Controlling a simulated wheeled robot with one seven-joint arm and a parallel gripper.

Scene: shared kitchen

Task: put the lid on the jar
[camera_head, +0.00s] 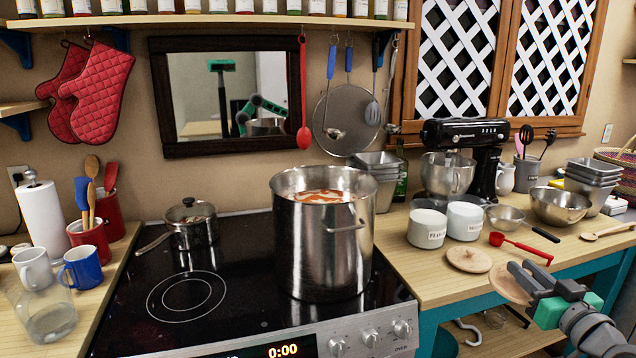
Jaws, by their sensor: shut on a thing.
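Two white jars with small labels stand on the right wooden counter: the left jar (427,226) and the right jar (465,219). Both are open on top and show white contents. A round wooden lid with a knob (468,259) lies on the counter in front of them. My gripper (522,275) is at the lower right, shut on a second round wooden lid (505,286) near the counter's front edge. My fingers hide part of this lid, and I cannot tell whether it touches the counter. My gripper is in front of and right of both jars.
A red measuring spoon (520,246) and a small steel strainer (505,218) lie close behind the lids. A black stand mixer (465,155) stands behind the jars. A large steel pot (322,245) stands on the stove to the left. A wooden spoon (608,230) lies at the right.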

